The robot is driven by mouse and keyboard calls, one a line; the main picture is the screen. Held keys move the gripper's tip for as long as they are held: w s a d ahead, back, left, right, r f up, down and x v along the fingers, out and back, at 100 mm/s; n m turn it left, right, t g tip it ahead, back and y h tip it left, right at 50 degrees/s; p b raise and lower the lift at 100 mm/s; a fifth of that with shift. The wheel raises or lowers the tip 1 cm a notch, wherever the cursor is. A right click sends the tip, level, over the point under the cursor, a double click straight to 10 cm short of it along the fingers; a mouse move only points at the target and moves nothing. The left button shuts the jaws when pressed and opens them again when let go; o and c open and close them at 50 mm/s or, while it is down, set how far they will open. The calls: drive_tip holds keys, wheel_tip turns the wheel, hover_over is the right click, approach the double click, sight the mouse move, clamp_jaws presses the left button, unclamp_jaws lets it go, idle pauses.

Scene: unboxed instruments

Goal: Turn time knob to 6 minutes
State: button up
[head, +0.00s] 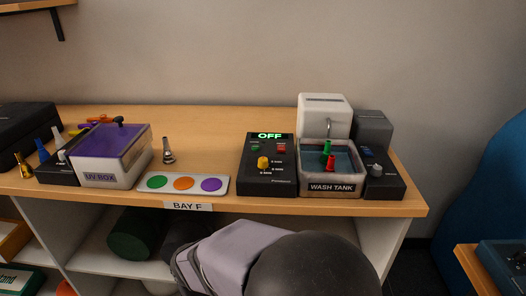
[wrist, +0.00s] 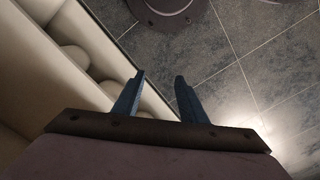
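A black control box (head: 267,160) stands on the wooden shelf top, its green display reading OFF. A yellow knob (head: 263,163) sits on its face beside small minute labels, too small to read surely. A green button (head: 255,147) and a red button (head: 281,148) are above the knob. My gripper (wrist: 160,76) shows in the wrist view with two blue fingers apart and nothing between them. It points down over the tiled floor beside the shelf unit, away from the control box. The head view shows my arm in front of the shelf, but not the fingers.
The wash tank (head: 331,187), holding red and green pieces, stands right of the control box, with another grey knob (head: 376,170) beyond. Left are a tray (head: 218,190) with coloured discs, a metal mouthpiece (head: 168,152) and the purple-lidded UV box (head: 99,177).

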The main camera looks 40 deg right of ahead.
drive_tip(key=w+r+t+p, duration=0.2)
drive_tip(key=w+r+p, duration=0.2)
drive_tip(key=r+p, duration=1.4)
wheel_tip(320, 180, up, 18)
drive_tip(key=n+g+p, duration=0.2)
drive_tip(key=n+p, duration=0.7)
drive_tip(key=p, duration=0.1)
hover_over(263, 159)
drive_tip(key=shift+f, duration=0.1)
drive_tip(key=shift+f+p, duration=1.25)
drive_tip(key=shift+f, duration=2.45)
clamp_jaws()
